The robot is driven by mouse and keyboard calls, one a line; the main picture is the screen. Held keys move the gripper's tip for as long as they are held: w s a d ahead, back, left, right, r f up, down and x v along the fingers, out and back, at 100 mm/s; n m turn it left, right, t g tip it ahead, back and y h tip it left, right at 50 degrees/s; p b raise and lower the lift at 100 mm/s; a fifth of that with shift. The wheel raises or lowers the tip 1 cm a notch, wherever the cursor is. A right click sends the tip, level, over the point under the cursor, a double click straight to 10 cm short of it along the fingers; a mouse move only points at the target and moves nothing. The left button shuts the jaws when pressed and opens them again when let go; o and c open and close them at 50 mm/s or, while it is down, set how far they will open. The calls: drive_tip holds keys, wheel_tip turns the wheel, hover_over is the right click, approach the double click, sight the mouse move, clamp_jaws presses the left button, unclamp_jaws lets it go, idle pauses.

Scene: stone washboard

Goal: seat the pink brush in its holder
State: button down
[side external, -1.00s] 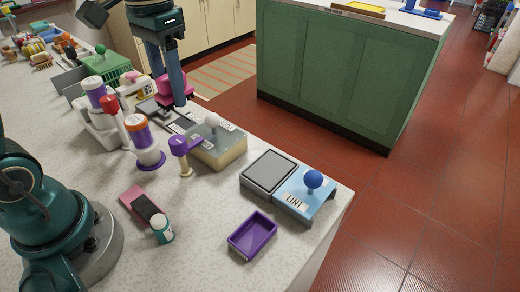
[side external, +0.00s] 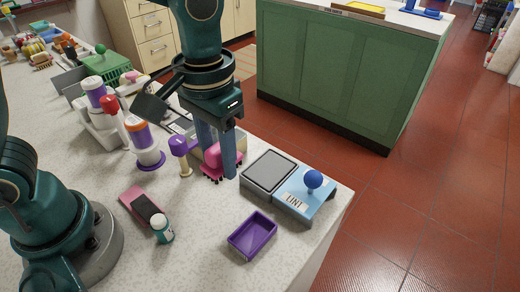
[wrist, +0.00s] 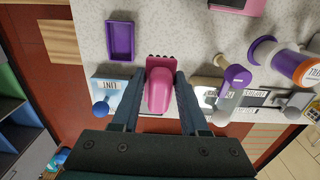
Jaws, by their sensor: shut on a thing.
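I cannot tell for sure whether this tray is the holder.
A grey-topped block (side external: 270,170) and a blue stand (side external: 303,200) with a blue ball knob are right of my gripper. A purple-headed tool (side external: 180,148) stands close on its left. The counter around the tray is clear.

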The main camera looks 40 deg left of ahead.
drive_tip(key=d+f, duration=0.1)
drive_tip(key=d, duration=0.1)
drive_tip(key=s+d+f, duration=0.1)
drive_tip(key=d+f, duration=0.1)
drive_tip(key=d, duration=0.1)
drive_tip(key=s+d+f, duration=0.1)
drive_tip(key=d+f, duration=0.1)
drive_tip(key=shift+d, duration=0.3)
drive_tip(key=shift+w+f, duration=0.1)
drive_tip(key=shift+f, duration=1.8)
